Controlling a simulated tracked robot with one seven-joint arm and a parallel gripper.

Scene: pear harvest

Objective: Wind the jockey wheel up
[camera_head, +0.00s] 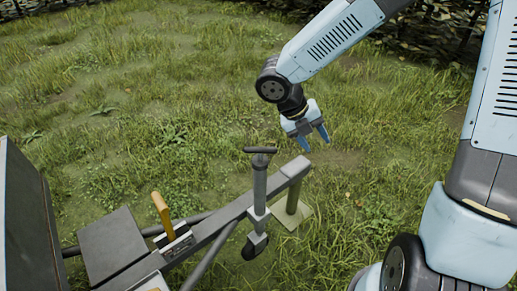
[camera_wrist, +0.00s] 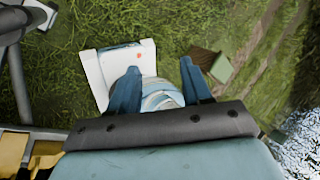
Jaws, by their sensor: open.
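The jockey wheel (camera_head: 260,188) is an upright grey tube beside the trailer's drawbar (camera_head: 215,237) in the head view. Its dark crank handle (camera_head: 260,150) lies across the top. Its small black wheel (camera_head: 254,247) is at the bottom; I cannot tell whether it touches the ground. My gripper (camera_head: 313,140) is open and empty, to the right of and behind the crank handle, apart from it, with its blue fingers pointing down. In the wrist view my gripper (camera_wrist: 160,84) shows its two fingers spread. I cannot make out the jockey wheel for sure in that view.
A yellow lever (camera_head: 161,213) rises from the drawbar. The dark trailer body (camera_head: 28,225) fills the lower left. A white thing with a red mark (camera_wrist: 104,72) lies beyond my fingers. Open grass lies behind.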

